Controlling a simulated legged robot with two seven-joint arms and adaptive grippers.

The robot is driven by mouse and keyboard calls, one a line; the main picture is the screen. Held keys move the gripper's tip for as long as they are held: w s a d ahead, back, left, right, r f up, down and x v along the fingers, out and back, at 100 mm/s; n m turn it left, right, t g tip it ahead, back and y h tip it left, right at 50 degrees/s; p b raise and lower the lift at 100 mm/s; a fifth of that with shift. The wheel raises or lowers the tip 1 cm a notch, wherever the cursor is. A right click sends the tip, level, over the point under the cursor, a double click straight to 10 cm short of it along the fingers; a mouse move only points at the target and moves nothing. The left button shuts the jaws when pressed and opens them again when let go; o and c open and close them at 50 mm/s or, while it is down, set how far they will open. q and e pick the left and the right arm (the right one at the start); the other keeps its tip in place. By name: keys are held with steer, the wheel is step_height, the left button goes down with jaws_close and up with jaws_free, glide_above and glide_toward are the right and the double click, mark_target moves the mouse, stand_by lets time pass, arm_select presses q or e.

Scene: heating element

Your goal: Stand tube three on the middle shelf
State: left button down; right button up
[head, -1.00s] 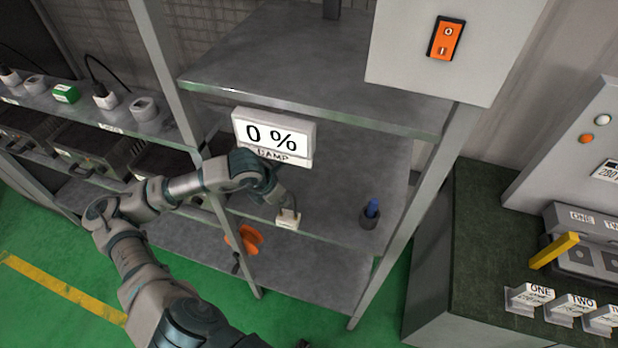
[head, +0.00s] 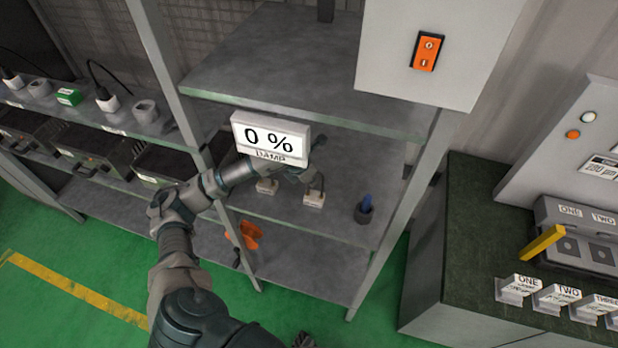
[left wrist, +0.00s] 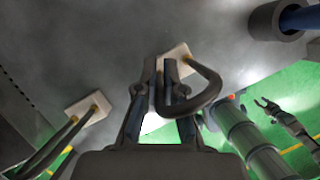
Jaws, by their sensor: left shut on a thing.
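My left gripper (left wrist: 167,75) is shut on a dark looped tube (left wrist: 214,85) with a cream base (left wrist: 178,55). In the head view this base (head: 314,198) is upright at the middle shelf (head: 335,222); I cannot tell whether it touches the surface. A second cream-based tube (head: 267,186) stands to its left and shows in the left wrist view (left wrist: 88,112). I cannot read a number on either base. The display partly hides my left gripper in the head view. My right gripper (left wrist: 266,106) is small in the left wrist view, its fingers apart.
Orange objects (head: 246,236) are lower down. Shelf posts (head: 395,215) flank the space.

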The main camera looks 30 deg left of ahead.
arm_select(q)
steer(key=shift+d, duration=0.15)
steer(key=c, duration=1.7)
jaws_free()
steer(key=shift+d+f, duration=0.1)
steer(key=shift+f, duration=0.05)
steer(key=shift+c, duration=0.2)
steer(key=o, duration=0.4)
steer(key=shift+o, duration=0.2)
steer(key=shift+a, duration=0.5)
steer(key=shift+a+r, duration=0.1)
steer(key=shift+r, duration=0.2)
steer(key=s+a+b, duration=0.3)
steer(key=s+b, duration=0.1)
steer(key=s, duration=0.8)
steer(key=shift+r, duration=0.4)
arm_select(e)
steer(key=w, duration=0.1)
steer(key=w+f, duration=0.2)
steer(key=w, duration=0.1)
steer(key=shift+a+f, duration=0.25)
steer(key=shift+a, duration=0.05)
arm_select(q)
steer(key=shift+d, duration=0.15)
